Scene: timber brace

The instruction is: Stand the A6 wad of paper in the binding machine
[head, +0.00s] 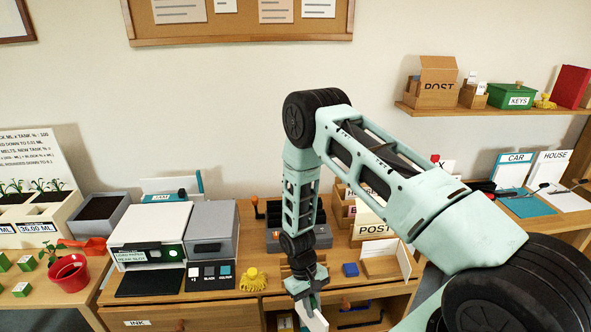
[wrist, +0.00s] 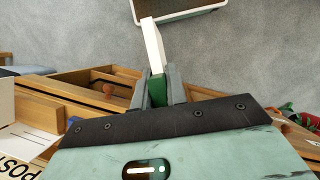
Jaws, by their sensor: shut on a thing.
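My gripper (head: 305,292) is low at the front edge of the desk, pointing down. It is shut on a white wad of paper (head: 315,318), cut off by the bottom of the head view. In the wrist view the wad (wrist: 153,45) juts out from between the fingers (wrist: 157,92), over the grey floor; a dark green patch shows at its base. A dark grey machine (head: 272,241) with an orange-knobbed lever stands on the desk behind my arm, partly hidden; it looks like the binding machine. The wad is apart from it.
A white printer (head: 148,233), a grey box unit (head: 213,232) and a yellow tassel-like thing (head: 252,280) stand left on the desk. A wooden drawer (wrist: 100,85) shows close by my gripper.

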